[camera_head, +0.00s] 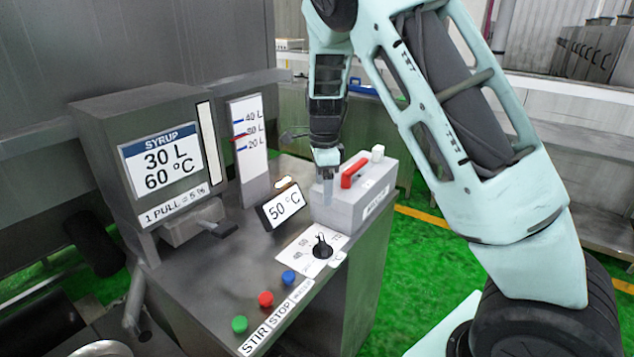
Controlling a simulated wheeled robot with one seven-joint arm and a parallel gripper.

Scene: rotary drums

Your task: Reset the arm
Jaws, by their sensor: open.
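My arm reaches in from the right and bends down over the metal control cabinet. My gripper (327,185) points downward at the left side of a grey box (350,212) with a red handle (354,171) on top. The gripper is open, and its fingers are small and partly blurred against the box. I cannot tell whether the fingertips touch the box. Nothing is seen between the fingers.
The cabinet top (245,265) carries a syrup display (160,160), a level gauge (247,145), a 50 °C display (282,204), a black knob (322,247), and green (239,324), red (266,299) and blue (288,278) buttons. Green floor (425,260) lies open to the right.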

